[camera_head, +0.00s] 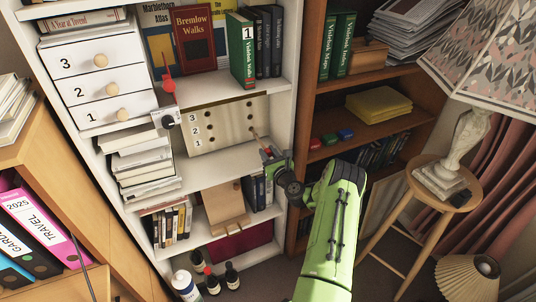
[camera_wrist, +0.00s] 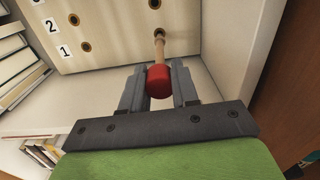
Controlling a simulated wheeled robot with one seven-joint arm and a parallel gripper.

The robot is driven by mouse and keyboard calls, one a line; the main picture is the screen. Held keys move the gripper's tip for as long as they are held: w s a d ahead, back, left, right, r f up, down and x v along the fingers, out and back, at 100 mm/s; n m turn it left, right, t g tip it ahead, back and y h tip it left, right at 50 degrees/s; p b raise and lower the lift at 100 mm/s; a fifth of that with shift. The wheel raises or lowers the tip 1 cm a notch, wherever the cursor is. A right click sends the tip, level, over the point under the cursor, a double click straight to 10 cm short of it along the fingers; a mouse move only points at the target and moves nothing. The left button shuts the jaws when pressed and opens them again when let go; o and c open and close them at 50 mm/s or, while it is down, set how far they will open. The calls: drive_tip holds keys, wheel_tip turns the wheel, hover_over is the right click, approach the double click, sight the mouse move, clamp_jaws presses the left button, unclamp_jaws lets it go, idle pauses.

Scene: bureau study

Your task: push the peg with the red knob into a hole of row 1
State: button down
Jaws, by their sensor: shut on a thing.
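The peg board (camera_head: 228,120) stands upright on a white shelf, with rows labelled 1, 2 and 3 from the bottom up. The wrist view shows the board (camera_wrist: 110,20) with a free row 1 hole (camera_wrist: 86,47) and row 2 holes (camera_wrist: 74,19). My gripper (camera_wrist: 159,82) is shut on the red knob (camera_wrist: 159,84); it also shows in the head view (camera_head: 268,155) in front of the board's lower right. The peg's wooden shaft (camera_wrist: 159,48) points at the board, its tip in line with row 1. I cannot tell whether the tip has entered a hole.
A stack of books (camera_head: 147,165) lies left of the board. A numbered drawer unit (camera_head: 98,75) stands above it at left. The shelf's right upright (camera_head: 289,110) is close to my gripper. A lamp stands on a stool (camera_head: 445,190) at right.

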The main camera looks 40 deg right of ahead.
sight(263, 145)
drive_tip(key=shift+b+x, duration=0.35)
drive_tip(key=shift+x, duration=1.75)
idle(0.6)
drive_tip(key=shift+c, duration=1.4)
unclamp_jaws()
drive_tip(key=shift+v, duration=5.05)
drive_tip(key=shift+r, duration=0.1)
